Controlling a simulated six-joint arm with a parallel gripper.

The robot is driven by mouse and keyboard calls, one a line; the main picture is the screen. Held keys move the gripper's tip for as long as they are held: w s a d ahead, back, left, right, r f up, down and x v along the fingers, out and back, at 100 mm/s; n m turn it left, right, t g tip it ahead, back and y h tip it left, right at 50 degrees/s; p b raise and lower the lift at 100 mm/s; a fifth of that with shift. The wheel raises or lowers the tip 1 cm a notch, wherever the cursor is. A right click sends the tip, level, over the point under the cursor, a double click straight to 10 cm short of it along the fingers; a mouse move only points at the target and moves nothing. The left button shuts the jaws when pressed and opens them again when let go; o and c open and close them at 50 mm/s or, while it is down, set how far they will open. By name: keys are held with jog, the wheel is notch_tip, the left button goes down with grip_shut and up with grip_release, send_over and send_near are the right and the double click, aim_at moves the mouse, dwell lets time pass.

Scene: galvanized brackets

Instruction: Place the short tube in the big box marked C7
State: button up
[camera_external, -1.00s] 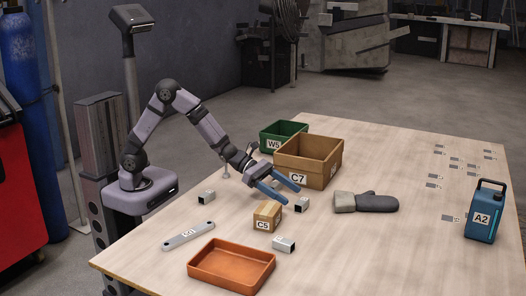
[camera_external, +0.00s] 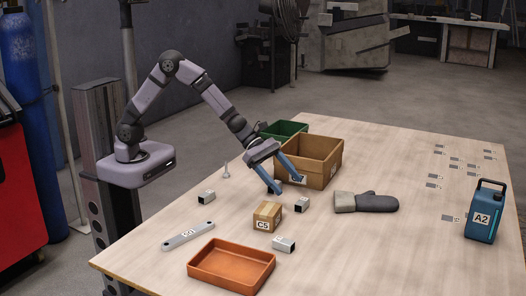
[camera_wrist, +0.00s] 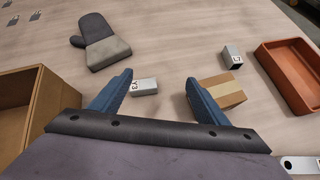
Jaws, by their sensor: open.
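My gripper (camera_external: 288,187) is open and empty, its blue fingers pointing down in front of the big brown box C7 (camera_external: 334,172). The box's label is partly hidden by a finger; the box also shows at the left of the wrist view (camera_wrist: 22,118). Several small grey square tubes lie on the table. One, marked Y3 (camera_wrist: 144,86), is ahead between my fingers (camera_wrist: 160,78) in the wrist view; it appears to be the tube (camera_external: 301,204) just beyond the fingertips outside. Another tube (camera_external: 284,244) lies near the orange tray and shows in the wrist view (camera_wrist: 233,56). A third tube (camera_external: 206,196) lies at the left.
A small carton C5 (camera_external: 267,216) stands near the tubes. An orange tray (camera_external: 232,281) is at the front, a flat grey bar (camera_external: 188,235) left. A green bin (camera_external: 284,128) stands behind C7, a glove (camera_external: 367,202) and blue can A2 (camera_external: 483,212) right.

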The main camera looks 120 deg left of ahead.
aim_at(302, 205)
jog(key=shift+s+a+f+n+g+y, duration=0.25)
jog(key=shift+a+f+n+g+y, duration=0.15)
jog(key=shift+a, duration=0.2)
jog(key=shift+s+a+f+n+g+y, duration=0.2)
jog(key=shift+s+a+f+n, duration=0.1)
jog(key=shift+a+f, duration=0.25)
jog(key=shift+s+a+f+n, duration=0.1)
jog(key=shift+a+n, duration=0.3)
jog(key=shift+n, duration=0.1)
jog(key=shift+a+n, duration=0.15)
jog(key=shift+n, duration=0.45)
jog(key=shift+f, duration=0.1)
jog(key=shift+x, duration=1)
jog(key=shift+s+f+b+x, duration=0.15)
jog(key=shift+b+x, duration=0.05)
jog(key=shift+x, duration=0.75)
jog(key=shift+s+f+b+x, duration=0.1)
jog(key=shift+b+x, duration=0.1)
jog(key=shift+x, duration=1.45)
